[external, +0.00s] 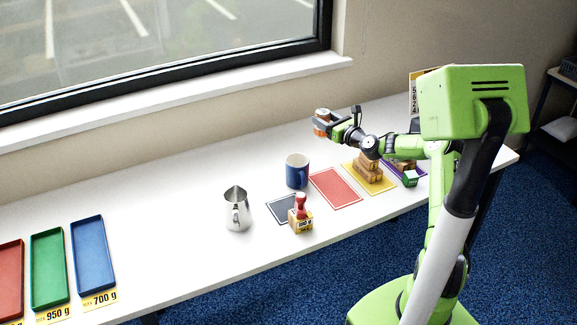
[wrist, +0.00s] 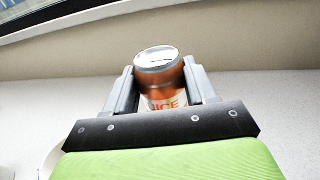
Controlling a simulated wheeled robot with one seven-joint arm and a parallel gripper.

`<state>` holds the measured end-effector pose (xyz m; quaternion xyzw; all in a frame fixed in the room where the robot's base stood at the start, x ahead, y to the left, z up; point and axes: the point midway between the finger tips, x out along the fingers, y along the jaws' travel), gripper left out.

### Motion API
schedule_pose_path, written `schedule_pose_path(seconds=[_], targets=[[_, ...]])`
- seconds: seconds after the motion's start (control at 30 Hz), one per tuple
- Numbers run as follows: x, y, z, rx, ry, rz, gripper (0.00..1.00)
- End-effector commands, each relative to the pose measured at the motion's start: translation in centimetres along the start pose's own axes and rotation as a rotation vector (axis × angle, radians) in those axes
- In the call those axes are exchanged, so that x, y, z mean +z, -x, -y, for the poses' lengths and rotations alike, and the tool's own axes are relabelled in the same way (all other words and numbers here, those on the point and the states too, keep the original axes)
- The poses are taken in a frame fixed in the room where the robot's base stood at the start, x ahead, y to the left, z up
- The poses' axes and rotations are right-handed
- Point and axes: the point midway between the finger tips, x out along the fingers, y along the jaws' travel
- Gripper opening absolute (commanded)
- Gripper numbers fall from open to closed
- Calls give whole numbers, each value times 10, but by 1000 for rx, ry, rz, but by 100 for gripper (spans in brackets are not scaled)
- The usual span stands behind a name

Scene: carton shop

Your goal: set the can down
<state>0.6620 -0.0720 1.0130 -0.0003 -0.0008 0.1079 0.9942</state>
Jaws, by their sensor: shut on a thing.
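An orange can with a silver top and a pale printed label shows in the wrist view (wrist: 160,77). My gripper (wrist: 161,85) is shut on it, with one grey finger on each side. The can looks upright, and its lower part is hidden by my gripper's body. In the external view the can (external: 322,116) is at the end of my arm, toward the back of the white table (external: 180,215). My gripper (external: 325,127) is small there. I cannot tell whether the can's base touches the table.
A blue mug (external: 297,171), a steel pitcher (external: 236,210) and a red-handled stamp (external: 300,215) stand left of my arm. Red (external: 336,188) and yellow (external: 369,178) mats lie nearer, the yellow one with brown blocks (external: 368,168). Coloured trays (external: 92,258) are far left.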

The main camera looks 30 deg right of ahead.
Motion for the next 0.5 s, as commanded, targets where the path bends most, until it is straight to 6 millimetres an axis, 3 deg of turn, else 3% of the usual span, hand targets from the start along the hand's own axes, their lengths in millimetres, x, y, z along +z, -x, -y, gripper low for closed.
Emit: schedule_pose_path(seconds=[0.17,0.27,0.4,0.5], targets=[[-7,40,-7,103,-3,-7,27],[-11,84,-16,200,-4,-8,27],[-3,142,-26,295,0,-6,27],[5,166,-31,325,0,-4,27]])
